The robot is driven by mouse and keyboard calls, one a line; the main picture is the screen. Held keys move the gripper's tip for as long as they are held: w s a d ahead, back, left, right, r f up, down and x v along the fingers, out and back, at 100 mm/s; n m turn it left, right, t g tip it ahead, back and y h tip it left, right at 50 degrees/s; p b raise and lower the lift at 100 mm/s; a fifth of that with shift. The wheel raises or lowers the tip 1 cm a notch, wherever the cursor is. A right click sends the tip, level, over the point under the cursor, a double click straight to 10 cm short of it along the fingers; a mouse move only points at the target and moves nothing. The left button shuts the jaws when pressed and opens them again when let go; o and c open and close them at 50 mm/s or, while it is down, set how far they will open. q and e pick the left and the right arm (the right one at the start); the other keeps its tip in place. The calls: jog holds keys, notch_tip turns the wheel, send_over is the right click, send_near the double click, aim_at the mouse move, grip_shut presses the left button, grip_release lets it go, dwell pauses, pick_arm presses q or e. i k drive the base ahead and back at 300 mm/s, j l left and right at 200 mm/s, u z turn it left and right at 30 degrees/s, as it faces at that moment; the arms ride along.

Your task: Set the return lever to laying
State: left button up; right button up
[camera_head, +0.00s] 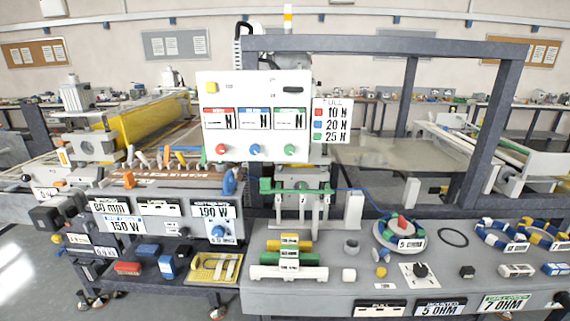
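Neither of my grippers shows in the head view. No label reading "laying" or "return" is legible, so I cannot tell which part is the return lever. Lever-like parts show at the left: an orange handle (129,179) on the left machine, an orange upright tab (62,157) at its far left end, and a blue upright handle (230,181) at its right corner. A black knob (420,270) sits on a white marked plate on the right bench. The settings of these parts are too small to tell.
A white panel (254,92) with red, blue and green knobs stands in the middle. A dark frame (390,45) rises behind the right bench (330,299). Spools, a round turntable (399,238) and blue-white rings (502,236) crowd that bench. Grey floor (40,255) is free at lower left.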

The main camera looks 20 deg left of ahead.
aim_at(131, 147)
jog(key=i+j+u, duration=0.1)
jog(key=j, duration=0.4)
jog(key=i+j, duration=0.2)
jog(key=j, duration=0.3)
jog(key=i+j+u, duration=0.15)
jog(key=j, duration=0.35)
jog(key=i+j, duration=0.15)
jog(key=j, duration=0.35)
jog(key=i+j+u, duration=0.15)
jog(key=j, duration=0.35)
jog(key=i+j+u, duration=0.1)
jog(key=i+j, duration=0.15)
jog(key=j, duration=0.2)
jog(key=i+j, duration=0.2)
jog(key=j, duration=0.25)
jog(key=i+j+u, duration=0.15)
jog(key=j, duration=0.3)
jog(key=i, duration=0.1)
